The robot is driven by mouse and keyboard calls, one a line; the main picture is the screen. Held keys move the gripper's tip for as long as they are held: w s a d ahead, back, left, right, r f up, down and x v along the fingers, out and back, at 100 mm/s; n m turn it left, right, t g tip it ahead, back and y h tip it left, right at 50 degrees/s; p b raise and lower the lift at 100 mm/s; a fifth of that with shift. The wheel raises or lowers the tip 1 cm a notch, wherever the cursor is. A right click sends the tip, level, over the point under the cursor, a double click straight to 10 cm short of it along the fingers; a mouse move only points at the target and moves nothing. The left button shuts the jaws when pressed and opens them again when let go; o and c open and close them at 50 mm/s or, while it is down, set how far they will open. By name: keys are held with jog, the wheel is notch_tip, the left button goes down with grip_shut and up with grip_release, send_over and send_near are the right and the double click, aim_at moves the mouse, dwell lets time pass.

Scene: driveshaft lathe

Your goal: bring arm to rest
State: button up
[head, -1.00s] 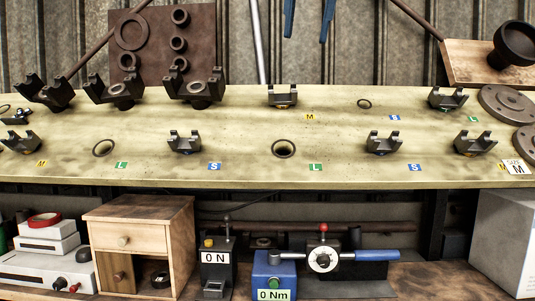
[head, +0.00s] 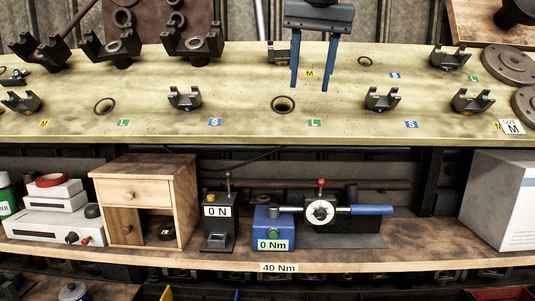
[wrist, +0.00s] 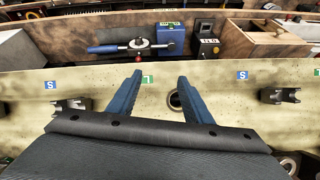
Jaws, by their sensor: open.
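My gripper (head: 313,65) hangs at the top of the head view, over the pale workbench board (head: 240,125). Its two blue fingers point down, spread apart, with nothing between them. In the wrist view the open fingers (wrist: 160,100) reach across the board, near a green L label (wrist: 148,79) and a dark round hole (wrist: 175,100). In the head view a dark fork-shaped holder (head: 277,55) stands just left of the fingers, partly covered by them.
Several fork holders, such as one at the front (head: 185,98), and metal discs (head: 508,64) stand on the board. The shelf below carries a wooden cabinet (head: 150,205), a "0 N" device (head: 218,222), a blue "0 Nm" device (head: 273,228) and a white box (head: 495,200).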

jog(key=s+d+f+n+g+b, duration=0.1)
jog(key=s+d+f, duration=0.15)
jog(key=f, duration=1.15)
jog(key=s+d+f+g, duration=0.1)
jog(key=d+f, duration=0.2)
jog(key=f, duration=1.2)
jog(key=s+d+f, duration=0.2)
jog(key=s+f, duration=0.5)
jog(key=f, duration=0.2)
jog(key=s+d+f+n+g+b, duration=0.1)
jog(key=s+d+f, duration=0.1)
jog(key=s+f, duration=0.6)
notch_tip(320, 180, down, 3)
jog(key=shift+s+d+r, duration=0.15)
jog(key=shift+d+r, duration=0.05)
jog(key=shift+d, duration=0.1)
